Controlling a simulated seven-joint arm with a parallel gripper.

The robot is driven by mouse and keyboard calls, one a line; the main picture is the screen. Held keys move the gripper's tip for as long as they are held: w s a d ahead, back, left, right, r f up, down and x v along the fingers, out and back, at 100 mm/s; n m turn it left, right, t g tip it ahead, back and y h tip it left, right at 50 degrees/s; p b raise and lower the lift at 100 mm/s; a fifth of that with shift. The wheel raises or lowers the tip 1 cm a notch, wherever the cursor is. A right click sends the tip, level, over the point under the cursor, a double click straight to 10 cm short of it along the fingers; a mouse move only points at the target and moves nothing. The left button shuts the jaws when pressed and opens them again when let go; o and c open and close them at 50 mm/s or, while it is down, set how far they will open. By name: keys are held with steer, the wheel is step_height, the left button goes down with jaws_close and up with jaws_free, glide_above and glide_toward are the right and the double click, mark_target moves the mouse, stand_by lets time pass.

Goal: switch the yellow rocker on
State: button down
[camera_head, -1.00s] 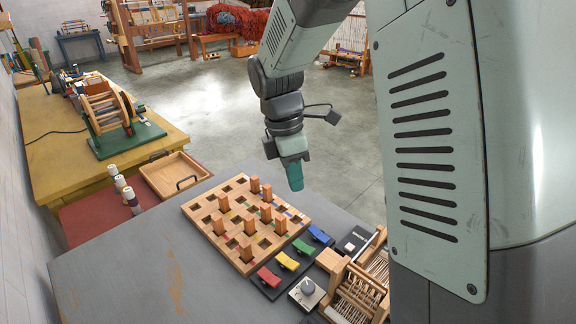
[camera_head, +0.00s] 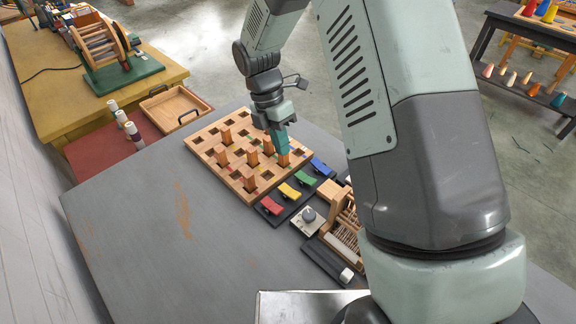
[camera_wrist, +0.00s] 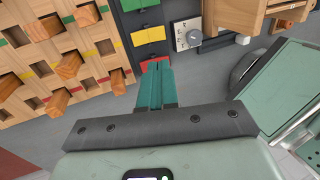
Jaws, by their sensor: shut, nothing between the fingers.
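The yellow rocker (camera_head: 289,191) sits on a dark panel between the red rocker (camera_head: 271,206) and the green rocker (camera_head: 305,179). A blue rocker (camera_head: 321,167) is at the panel's far end. I cannot tell which way the yellow one is tipped. My gripper (camera_head: 282,152) has teal fingers, shut and empty. In the head view they overlap the pegboard's far right part. In the wrist view the fingertips (camera_wrist: 156,66) overlap the red rocker (camera_wrist: 146,65), with the yellow rocker (camera_wrist: 148,36) just beyond and uncovered. No contact with the yellow rocker shows.
A wooden pegboard (camera_head: 204,151) with several upright pegs stands beside the panel. A grey dial (camera_head: 308,215) and a small wooden loom (camera_head: 345,210) lie on the panel's other side. The grey table (camera_head: 150,230) is clear at the left.

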mark_target(295, 195)
steer(key=x, duration=1.3)
steer(key=shift+f, duration=0.15)
steer(key=shift+d, duration=0.1)
steer(key=shift+s+d+f, duration=0.1)
steer(key=shift+s+f, duration=0.05)
steer(key=shift+f, duration=0.05)
steer(key=shift+w+a+r, duration=0.2)
steer(key=shift+w+a, duration=0.4)
